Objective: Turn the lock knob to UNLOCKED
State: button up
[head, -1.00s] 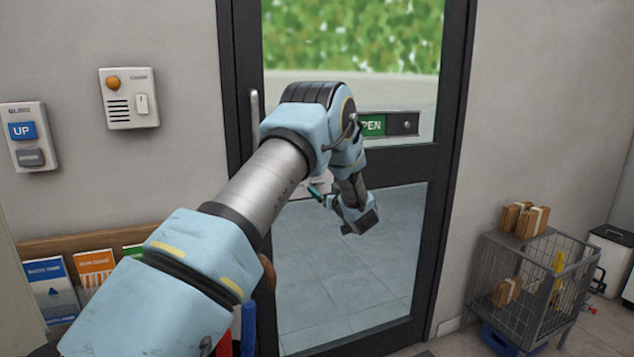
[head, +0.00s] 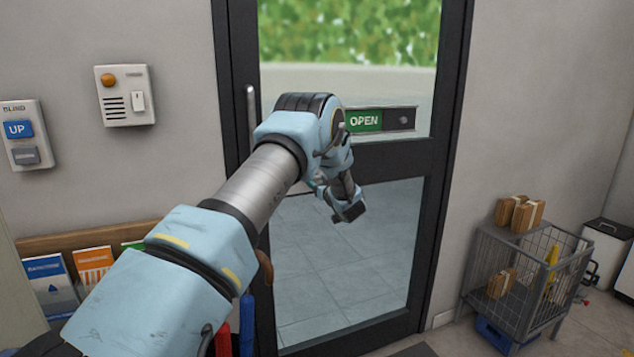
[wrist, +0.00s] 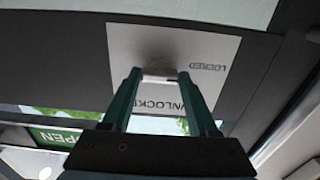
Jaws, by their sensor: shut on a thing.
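The lock knob (wrist: 158,66) is a small grey knob on a pale plate (wrist: 205,62) fixed to the dark door frame. In the wrist view the plate shows the word LOCKED at the right and UNLOCKED below the knob, partly covered by a finger. My gripper (wrist: 157,76) has its two green fingers closed on the knob. The fingers hide much of the knob, and I cannot tell which word it points to. In the head view my arm hides the knob and the fingertips.
A wire cart (head: 520,290) with parcels stands at the right. Wall switch boxes (head: 125,95) and a leaflet rack (head: 90,238) are at the left.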

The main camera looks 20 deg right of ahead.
jog(key=c, duration=0.8)
jog(key=m, duration=0.4)
jog(key=shift+m+b, duration=0.3)
jog(key=shift+m, duration=0.1)
jog(key=m, duration=0.4)
jog(key=shift+m, duration=0.3)
jog(key=m+p, duration=0.1)
jog(key=m, duration=0.3)
jog(key=shift+m+p, duration=0.5)
jog(key=shift+m, duration=1.7)
